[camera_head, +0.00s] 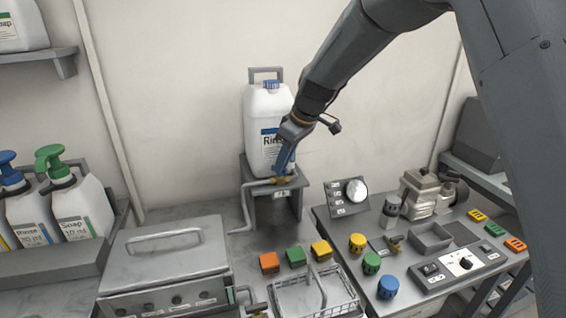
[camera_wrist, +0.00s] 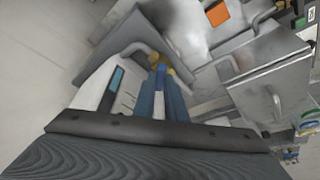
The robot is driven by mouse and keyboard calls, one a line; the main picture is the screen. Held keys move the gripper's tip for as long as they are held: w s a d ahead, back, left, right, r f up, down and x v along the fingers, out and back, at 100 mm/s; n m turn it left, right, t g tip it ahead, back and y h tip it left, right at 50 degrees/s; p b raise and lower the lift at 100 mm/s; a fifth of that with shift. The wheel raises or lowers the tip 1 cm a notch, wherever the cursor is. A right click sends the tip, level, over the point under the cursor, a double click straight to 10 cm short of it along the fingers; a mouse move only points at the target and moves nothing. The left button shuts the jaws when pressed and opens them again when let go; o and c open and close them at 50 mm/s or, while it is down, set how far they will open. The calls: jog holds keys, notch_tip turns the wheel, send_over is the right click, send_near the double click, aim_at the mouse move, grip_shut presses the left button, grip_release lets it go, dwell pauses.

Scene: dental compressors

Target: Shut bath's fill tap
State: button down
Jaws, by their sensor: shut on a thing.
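A brass tap (camera_head: 284,181) sits at the front of the grey stand that bears the white rinse jug (camera_head: 262,125). A bent grey pipe (camera_head: 246,208) runs from it down toward the lidded metal bath (camera_head: 165,255). My gripper (camera_head: 284,172) comes down from the upper right and is shut on the tap's handle. In the wrist view the blue fingers (camera_wrist: 160,80) meet at the brass tap (camera_wrist: 157,60). The fingers hide part of the handle, so I cannot tell how it is turned.
Orange, green and yellow blocks (camera_head: 295,257) stand in front of the stand, beside a wire basket (camera_head: 315,292). The right bench holds round caps (camera_head: 371,262) and a control box (camera_head: 462,264). Soap bottles (camera_head: 78,205) stand left.

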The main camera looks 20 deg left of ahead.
jog(key=m, duration=0.2)
jog(key=m+t+p, duration=0.1)
jog(key=shift+s+a+r+m+h, duration=0.1)
jog(key=shift+s+m+h, duration=0.15)
jog(key=shift+m+h, duration=0.05)
jog(key=shift+s+a+m+t+h+p, duration=0.1)
jog(key=shift+m+t+h+p, duration=0.3)
jog(key=shift+m+p, duration=0.65)
jog(key=shift+a+m+t+h+p, duration=0.15)
jog(key=shift+m+t+p, duration=0.45)
jog(key=shift+m, duration=0.75)
jog(key=shift+d, duration=0.1)
jog(key=c, duration=1.8)
grip_release()
jog(key=b+v, duration=0.2)
jog(key=v, duration=0.5)
jog(key=shift+r+b, duration=0.3)
jog(key=shift+r, duration=0.05)
